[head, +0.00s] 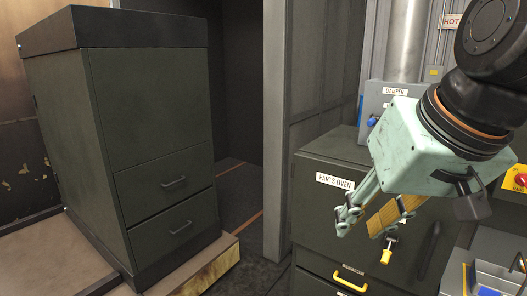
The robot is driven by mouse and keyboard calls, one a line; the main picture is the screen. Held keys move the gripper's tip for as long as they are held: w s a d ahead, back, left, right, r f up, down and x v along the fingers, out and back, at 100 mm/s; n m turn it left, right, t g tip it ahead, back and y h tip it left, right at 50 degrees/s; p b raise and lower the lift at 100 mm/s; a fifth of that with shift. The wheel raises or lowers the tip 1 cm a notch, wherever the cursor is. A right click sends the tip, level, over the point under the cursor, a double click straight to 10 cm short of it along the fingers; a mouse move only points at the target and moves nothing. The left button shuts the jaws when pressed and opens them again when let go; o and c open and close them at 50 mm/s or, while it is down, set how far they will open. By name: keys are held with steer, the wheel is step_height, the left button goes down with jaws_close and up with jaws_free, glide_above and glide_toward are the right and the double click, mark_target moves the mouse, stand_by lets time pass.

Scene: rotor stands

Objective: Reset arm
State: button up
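My gripper (360,226) hangs from the wrist at the right of the head view, in front of the dark cabinet labelled "PARTS OVEN" (309,205). Its pale green housing is tilted, and its fingers point down and to the left. A gap shows between the fingertips, and I see nothing held there. A brown-yellow striped surface shows along the finger on the right. No rotor or rotor stand is clearly visible.
A dark drawer cabinet (150,140) stands at left. A grey post (276,130) is mid-view. A yellow handle (349,271) and a yellow-tipped lever (387,256) are below the gripper. A blue-grey box labelled "DAMPER" (394,91) is behind. A red button (520,179) is at right.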

steer(key=s+d+f+g+b, duration=0.1)
steer(key=s+d+f, duration=0.1)
steer(key=s+f, duration=0.2)
steer(key=s+d+f+h+b, duration=0.1)
steer(key=s+d+f+b, duration=0.1)
steer(key=s, duration=0.9)
steer(key=shift+f+g, duration=0.4)
steer(key=shift+f, duration=0.45)
steer(key=shift+w, duration=0.1)
steer(key=shift+c, duration=0.7)
